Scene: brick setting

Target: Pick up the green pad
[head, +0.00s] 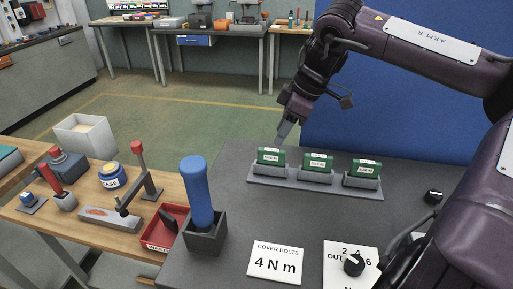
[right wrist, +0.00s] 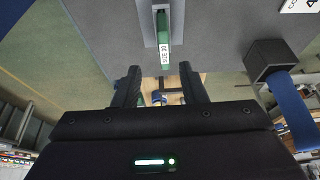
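Three green pads with white labels stand upright in a row in a grey holder (head: 285,181): the left pad (head: 271,156), the middle pad (head: 318,161) and the right pad (head: 367,167). My right gripper (head: 284,131) is just above and behind the left pad, pointing down. In the right wrist view my right gripper (right wrist: 158,76) has its two fingers apart with nothing between them. One green pad (right wrist: 163,40) shows edge-on beyond the fingertips, its label reading like "SIZE 30". My left gripper is not in view.
A blue-handled tool (head: 196,190) stands in a dark square holder (head: 205,238) left on the grey table. A wooden bench (head: 60,215) with tools stands left.

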